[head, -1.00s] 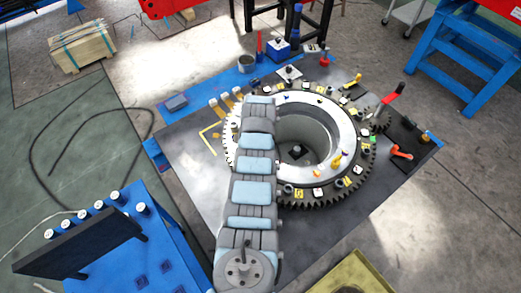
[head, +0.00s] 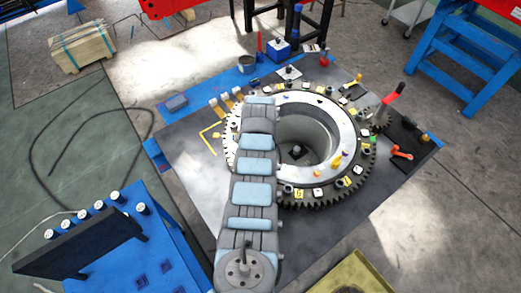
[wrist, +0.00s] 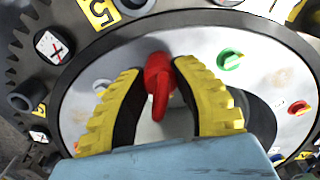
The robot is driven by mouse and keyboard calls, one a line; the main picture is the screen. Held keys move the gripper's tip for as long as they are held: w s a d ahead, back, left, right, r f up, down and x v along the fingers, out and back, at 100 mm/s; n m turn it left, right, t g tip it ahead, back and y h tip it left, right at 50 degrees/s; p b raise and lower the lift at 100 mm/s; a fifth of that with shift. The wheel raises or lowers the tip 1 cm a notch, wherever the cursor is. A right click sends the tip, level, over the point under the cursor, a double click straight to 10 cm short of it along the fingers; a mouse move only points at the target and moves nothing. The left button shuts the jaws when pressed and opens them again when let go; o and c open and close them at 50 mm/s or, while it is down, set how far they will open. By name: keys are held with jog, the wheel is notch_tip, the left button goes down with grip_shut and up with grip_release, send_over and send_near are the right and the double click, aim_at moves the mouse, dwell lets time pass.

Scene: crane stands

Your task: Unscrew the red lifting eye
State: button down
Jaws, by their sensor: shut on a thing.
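The red lifting eye (wrist: 158,80) stands on the pale metal ring (wrist: 190,45) in the wrist view. The two yellow ribbed fingers of my gripper (wrist: 160,95) are on either side of it, and the gripper is shut on it. The eye's lower part points toward the camera, and its thread is hidden. In the head view my arm covers the gripper and the red eye. The same pale ring (head: 347,125) shows there inside the dark toothed gear.
A red-handled tool (head: 392,94) stands at the gear's right edge. The grey plate (head: 195,190) is clear at lower left.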

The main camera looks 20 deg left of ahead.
jog(key=n, duration=0.4)
jog(key=shift+r+n, duration=0.1)
jog(key=shift+n, duration=0.3)
jog(key=shift+n, duration=0.3)
jog(key=n, duration=0.3)
jog(key=shift+r+n, duration=0.1)
jog(key=shift+n, duration=0.2)
jog(key=shift+n+p, duration=0.3)
jog(key=shift+n, duration=0.4)
jog(key=shift+n+p, duration=0.3)
jog(key=shift+n, duration=2.3)
